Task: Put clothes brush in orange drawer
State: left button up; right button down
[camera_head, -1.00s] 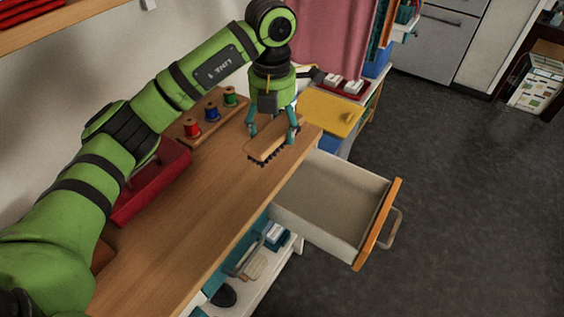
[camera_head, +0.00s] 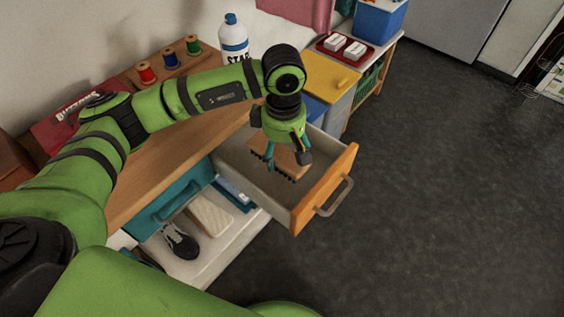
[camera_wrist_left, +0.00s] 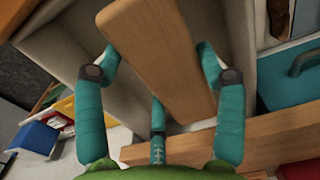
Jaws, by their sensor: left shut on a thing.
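The clothes brush (camera_head: 292,164) has a flat wooden back and dark bristles facing down. My left gripper (camera_head: 286,158) is shut on the clothes brush and holds it over the open drawer. In the left wrist view the wooden back of the brush (camera_wrist_left: 165,55) lies between the fingers of my left gripper (camera_wrist_left: 158,62). The orange drawer (camera_head: 328,188) is pulled out, with an orange front, a metal handle and a pale inside. My arm and the brush hide part of its inside. Whether the brush touches the drawer floor cannot be told. My right gripper is not in view.
The wooden tabletop (camera_head: 165,160) lies left of the drawer. Thread spools (camera_head: 170,58) and a white bottle (camera_head: 233,40) stand at the back. A teal drawer (camera_head: 175,200) and a low shelf with a shoe (camera_head: 180,240) are in front. Dark floor lies free to the right.

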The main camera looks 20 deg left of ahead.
aim_at(283, 178)
pick_arm(q)
jog(key=f, duration=0.3)
jog(key=shift+a+f, duration=0.2)
jog(key=shift+f, duration=0.05)
notch_tip(283, 178, down, 4)
jog(key=shift+d+r+p, duration=0.1)
jog(key=shift+r+p, duration=0.1)
jog(key=shift+p, duration=0.35)
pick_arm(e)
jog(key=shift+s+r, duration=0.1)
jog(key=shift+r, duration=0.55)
pick_arm(q)
jog(key=shift+f, duration=0.1)
jog(key=shift+f, duration=0.15)
jog(key=o, duration=1.2)
jog(key=shift+o, duration=0.2)
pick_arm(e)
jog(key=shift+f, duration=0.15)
